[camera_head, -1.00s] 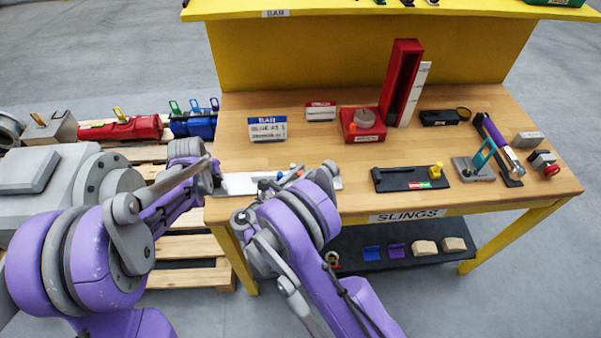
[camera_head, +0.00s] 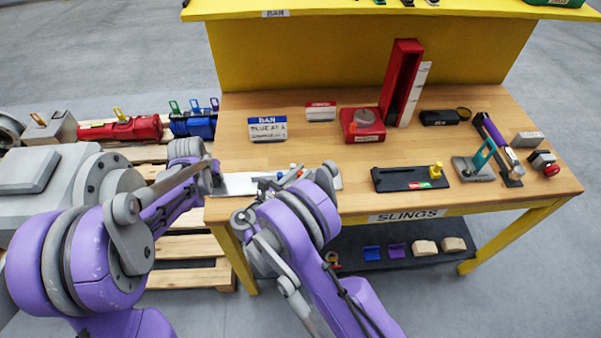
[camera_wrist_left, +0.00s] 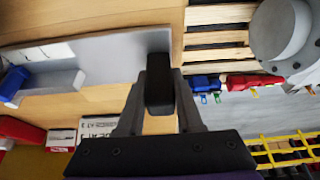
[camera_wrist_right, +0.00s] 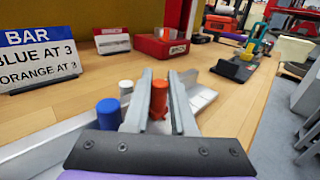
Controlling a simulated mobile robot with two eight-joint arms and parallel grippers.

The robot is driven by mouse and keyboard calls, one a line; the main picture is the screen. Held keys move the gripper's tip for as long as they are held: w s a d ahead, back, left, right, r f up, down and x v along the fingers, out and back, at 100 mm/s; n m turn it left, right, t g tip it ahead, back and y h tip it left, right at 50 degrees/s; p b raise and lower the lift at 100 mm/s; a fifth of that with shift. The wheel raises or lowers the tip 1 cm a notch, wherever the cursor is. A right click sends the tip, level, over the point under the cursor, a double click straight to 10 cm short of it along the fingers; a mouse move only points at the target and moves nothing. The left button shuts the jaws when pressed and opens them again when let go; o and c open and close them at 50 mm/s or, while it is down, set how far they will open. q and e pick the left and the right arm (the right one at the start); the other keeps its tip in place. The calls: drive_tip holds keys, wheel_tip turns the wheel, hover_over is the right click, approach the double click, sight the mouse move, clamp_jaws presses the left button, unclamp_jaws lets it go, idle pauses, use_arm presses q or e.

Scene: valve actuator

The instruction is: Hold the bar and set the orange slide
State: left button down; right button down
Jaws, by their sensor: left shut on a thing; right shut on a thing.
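The pale metal bar (camera_head: 240,184) lies along the bench's front-left edge. My left gripper (camera_head: 215,177) is shut on its left end; the left wrist view shows the dark fingertips (camera_wrist_left: 160,82) at the bar end (camera_wrist_left: 120,52). My right gripper (camera_wrist_right: 158,98) is shut on the orange slide's upright knob (camera_wrist_right: 159,92), which stands between its fingers. The blue slide (camera_wrist_right: 108,113) stands to the left of that gripper, with a white knob (camera_wrist_right: 126,88) close by. The blue slide also shows in the left wrist view (camera_wrist_left: 45,82). The scale on the bar is not readable.
A BAR sign (camera_wrist_right: 38,50) stands behind, with lines for blue and orange. A red box with a round knob (camera_head: 363,125), a red upright channel (camera_head: 401,80) and a black slide plate (camera_head: 410,178) stand farther right. Bench wood before the sign is clear.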

sight(328, 181)
use_arm(q)
drive_tip(key=shift+s+f, duration=0.2)
use_arm(e)
drive_tip(key=shift+s+f, duration=0.1)
drive_tip(key=d, duration=0.8)
drive_tip(key=shift+d, duration=0.35)
drive_tip(key=c, duration=1)
unclamp_jaws()
wheel_tip(328, 181, up, 10)
